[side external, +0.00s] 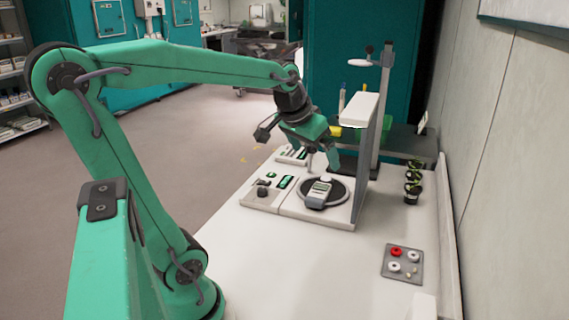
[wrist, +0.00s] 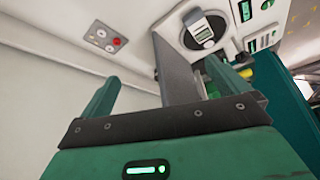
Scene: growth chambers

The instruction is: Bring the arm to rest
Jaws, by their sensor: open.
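My arm is green and reaches over the white bench (side external: 290,262) from the left in the side external view. My gripper (side external: 322,164) points down above the instrument station, with its fingers apart and nothing seen between them. A small white handheld device with a display (side external: 319,192) lies on a round dark plate below the gripper. In the wrist view my gripper (wrist: 160,72) shows two green fingers spread wide. The device (wrist: 203,30) is beyond the fingertips there, near the right finger, and not between them.
A stack of dark pots with plants (side external: 412,184) and a grey tray with red and white round pieces (side external: 403,265) are on the right. The front bench is mostly clear.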

